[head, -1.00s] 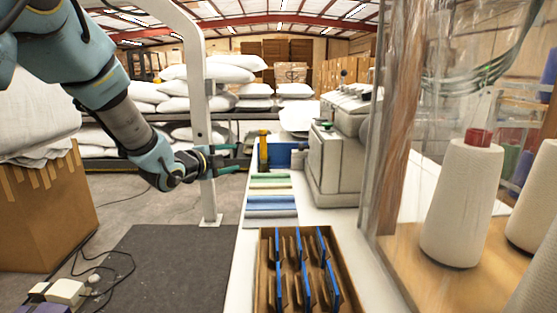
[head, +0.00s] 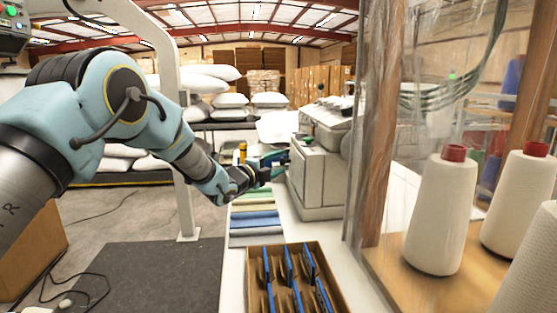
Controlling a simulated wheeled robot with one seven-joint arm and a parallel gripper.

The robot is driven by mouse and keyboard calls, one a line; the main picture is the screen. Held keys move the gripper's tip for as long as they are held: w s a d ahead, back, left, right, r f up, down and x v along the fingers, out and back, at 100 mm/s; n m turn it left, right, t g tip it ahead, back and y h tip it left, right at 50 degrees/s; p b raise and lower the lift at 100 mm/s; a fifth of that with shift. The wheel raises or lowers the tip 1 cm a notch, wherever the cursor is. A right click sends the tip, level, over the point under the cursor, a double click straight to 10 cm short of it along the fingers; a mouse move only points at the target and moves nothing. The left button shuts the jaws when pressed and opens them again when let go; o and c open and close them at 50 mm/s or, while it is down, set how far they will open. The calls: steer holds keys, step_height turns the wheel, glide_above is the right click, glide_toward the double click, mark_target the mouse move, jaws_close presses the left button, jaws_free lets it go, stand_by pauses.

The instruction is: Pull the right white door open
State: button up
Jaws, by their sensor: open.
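I cannot clearly make out a white door in the head view. A white boxy machine (head: 318,180) with a panelled front stands on the white table, right of my gripper. My gripper (head: 281,165) is open and empty, held above the table with its green-tipped fingers pointing right, close to the machine's left side. I cannot tell whether the fingertips touch it.
Folded cloths (head: 255,219) and a cardboard box with blue-edged dividers (head: 256,290) lie on the table below. A white post (head: 186,190) stands left. Clear plastic sheeting (head: 375,130) and thread cones (head: 441,215) are at right.

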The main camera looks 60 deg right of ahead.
steer(key=shift+d, duration=0.3)
steer(key=shift+c, duration=0.3)
jaws_close()
stand_by(1.0)
